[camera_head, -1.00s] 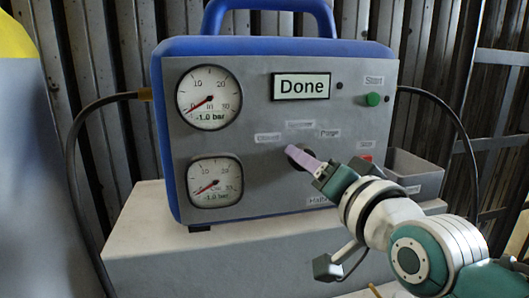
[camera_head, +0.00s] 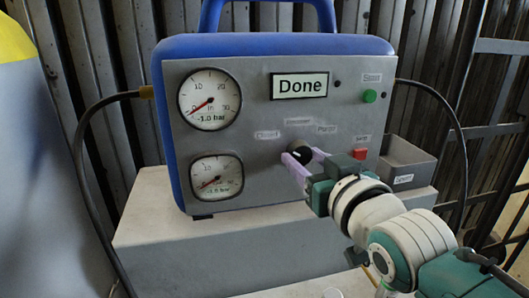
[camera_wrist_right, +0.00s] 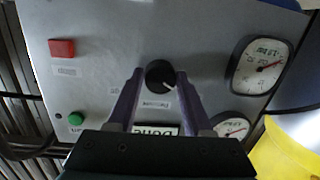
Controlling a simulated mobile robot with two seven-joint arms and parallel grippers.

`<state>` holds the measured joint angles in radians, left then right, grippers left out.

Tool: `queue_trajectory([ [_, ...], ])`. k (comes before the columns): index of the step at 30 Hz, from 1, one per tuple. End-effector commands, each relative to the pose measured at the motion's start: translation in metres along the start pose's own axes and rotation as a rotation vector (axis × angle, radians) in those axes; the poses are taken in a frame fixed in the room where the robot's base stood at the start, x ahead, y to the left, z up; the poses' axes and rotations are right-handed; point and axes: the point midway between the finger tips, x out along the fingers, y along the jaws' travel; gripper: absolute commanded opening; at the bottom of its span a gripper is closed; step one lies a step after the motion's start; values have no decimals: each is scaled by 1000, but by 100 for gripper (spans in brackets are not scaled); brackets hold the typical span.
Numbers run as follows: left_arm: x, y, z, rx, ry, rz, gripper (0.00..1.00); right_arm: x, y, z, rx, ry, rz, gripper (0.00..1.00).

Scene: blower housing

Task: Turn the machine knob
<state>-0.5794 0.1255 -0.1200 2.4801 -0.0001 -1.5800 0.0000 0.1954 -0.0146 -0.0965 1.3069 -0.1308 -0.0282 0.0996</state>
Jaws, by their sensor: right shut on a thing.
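The black machine knob (camera_head: 299,149) is on the grey front panel of the blue-framed machine (camera_head: 265,195). My right gripper (camera_head: 302,156) reaches it from the lower right, with one purple finger on each side, shut on it. In the right wrist view the knob (camera_wrist_right: 160,75) sits between the two fingertips of my right gripper (camera_wrist_right: 160,82), and a white pointer mark shows on its face. The display (camera_head: 300,86) reads "Done". My left gripper is not in view.
A green button (camera_head: 369,96) and a red button (camera_head: 360,154) are at the panel's right. A grey bin (camera_head: 405,160) stands beside the machine on a pale block (camera_head: 150,245). Black hoses run at both sides.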

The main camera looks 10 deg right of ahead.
Motion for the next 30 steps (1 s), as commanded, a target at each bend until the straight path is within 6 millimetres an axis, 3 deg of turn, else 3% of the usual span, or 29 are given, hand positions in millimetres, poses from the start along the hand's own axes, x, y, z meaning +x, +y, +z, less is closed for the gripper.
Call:
queue_trajectory([
  [18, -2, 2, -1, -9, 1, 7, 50, 0, 0, -1, -48, 0, 4, 0],
  [19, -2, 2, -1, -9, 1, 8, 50, 0, 0, -1, -48, 0, 4, 52],
  [27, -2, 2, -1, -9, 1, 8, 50, 0, 0, -1, -46, -1, 4, 80],
  [30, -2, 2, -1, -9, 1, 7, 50, 0, 0, 0, -45, -2, 4, 80],
])
